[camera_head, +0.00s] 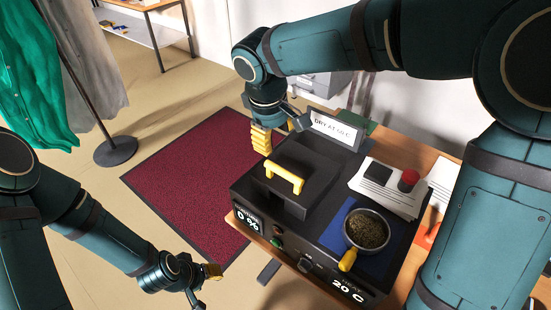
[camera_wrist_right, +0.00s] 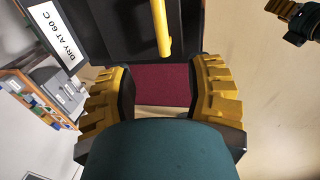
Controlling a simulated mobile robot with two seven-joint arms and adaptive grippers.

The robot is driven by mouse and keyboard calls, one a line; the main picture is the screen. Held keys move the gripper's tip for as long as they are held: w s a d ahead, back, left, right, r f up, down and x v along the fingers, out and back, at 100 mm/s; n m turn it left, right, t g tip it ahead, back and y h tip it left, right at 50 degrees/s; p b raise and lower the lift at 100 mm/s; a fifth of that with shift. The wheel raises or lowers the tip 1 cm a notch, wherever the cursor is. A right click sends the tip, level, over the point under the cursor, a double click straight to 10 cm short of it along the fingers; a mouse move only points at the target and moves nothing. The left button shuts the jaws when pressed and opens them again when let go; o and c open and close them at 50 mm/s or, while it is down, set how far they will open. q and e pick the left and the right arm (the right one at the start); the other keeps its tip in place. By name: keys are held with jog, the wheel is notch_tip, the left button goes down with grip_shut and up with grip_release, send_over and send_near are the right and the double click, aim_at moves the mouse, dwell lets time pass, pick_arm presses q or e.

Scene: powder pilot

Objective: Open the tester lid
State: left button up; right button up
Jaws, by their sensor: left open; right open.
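The black tester (camera_head: 240,190) stands on a table, with a moisture-type readout of 0 % and a heat readout of 20 C on its front. Its dark lid (camera_head: 318,181) lies down on top and carries a yellow bar handle (camera_head: 285,176). My right gripper (camera_head: 262,141) points down just behind and left of the lid, apart from the handle. The right wrist view shows its two yellow fingers (camera_wrist_right: 160,95) wide apart with nothing between them, and the yellow handle (camera_wrist_right: 162,28) beyond them. My left gripper (camera_head: 211,272) is low at the front left, away from the tester, and empty.
A metal pan of dark granules (camera_head: 367,229) with a yellow handle sits on a blue mat at the tester's right. A sign (camera_head: 335,128) stands behind the lid. Papers (camera_head: 392,196) with black and red items lie right. A dark red floor mat (camera_head: 190,190) lies left.

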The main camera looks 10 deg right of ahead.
aim_at(282, 170)
pick_arm(q)
jog(key=shift+s+d+f+b, duration=0.1)
jog(key=shift+s+f+b, duration=0.15)
jog(key=shift+f+b, duration=0.3)
jog(key=shift+s+f+b, duration=0.25)
jog(key=shift+f+b, duration=0.2)
jog(key=shift+f, duration=0.05)
pick_arm(e)
jog(key=f, duration=0.4)
jog(key=w+d+f, duration=0.1)
jog(key=f, duration=0.3)
jog(key=d+f, duration=0.1)
jog(key=f, duration=0.4)
jog(key=shift+w+f, duration=0.1)
jog(key=shift+w, duration=0.05)
grip_shut()
